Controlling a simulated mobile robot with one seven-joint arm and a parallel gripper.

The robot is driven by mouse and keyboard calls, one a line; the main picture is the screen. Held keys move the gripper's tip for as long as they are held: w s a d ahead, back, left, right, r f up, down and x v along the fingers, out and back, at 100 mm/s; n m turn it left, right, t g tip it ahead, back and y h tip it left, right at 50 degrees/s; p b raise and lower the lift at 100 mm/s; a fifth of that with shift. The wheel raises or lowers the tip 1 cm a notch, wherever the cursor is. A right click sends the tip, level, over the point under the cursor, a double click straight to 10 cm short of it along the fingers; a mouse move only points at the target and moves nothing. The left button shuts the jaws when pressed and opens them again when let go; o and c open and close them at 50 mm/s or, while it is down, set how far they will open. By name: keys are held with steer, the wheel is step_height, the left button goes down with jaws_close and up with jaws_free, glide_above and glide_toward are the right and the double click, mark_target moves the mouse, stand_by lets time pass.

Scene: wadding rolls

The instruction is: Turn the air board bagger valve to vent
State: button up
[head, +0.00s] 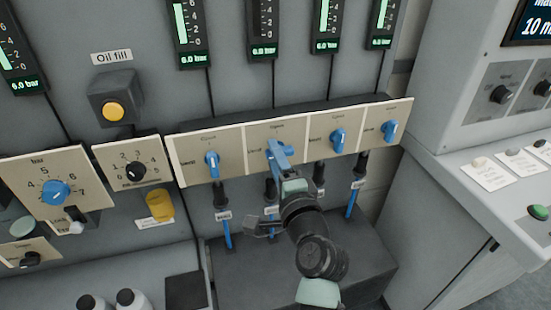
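A row of valves with blue handles sits on a long pale panel (226,139). The first handle (212,164), third handle (338,140) and fourth handle (389,131) are clear of my arm. The second handle (275,149) is partly covered by my gripper (283,163), which reaches up to it from below. The gripper's fingers are too small and covered to show whether they are closed on this handle. The printing on the valve plates and the tags below is too small to read surely, so I cannot tell which valve is the bagger's.
Pressure gauges (191,25) hang above; the second valve's gauge (264,25) has a dark bar, unlike its lit neighbours. Blue hoses (227,233) drop below. A blue knob (56,193), black knob (136,170) and yellow button (114,110) are left. A grey console (440,135) stands right.

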steer(key=v, duration=1.3)
steer(key=shift+r, duration=0.1)
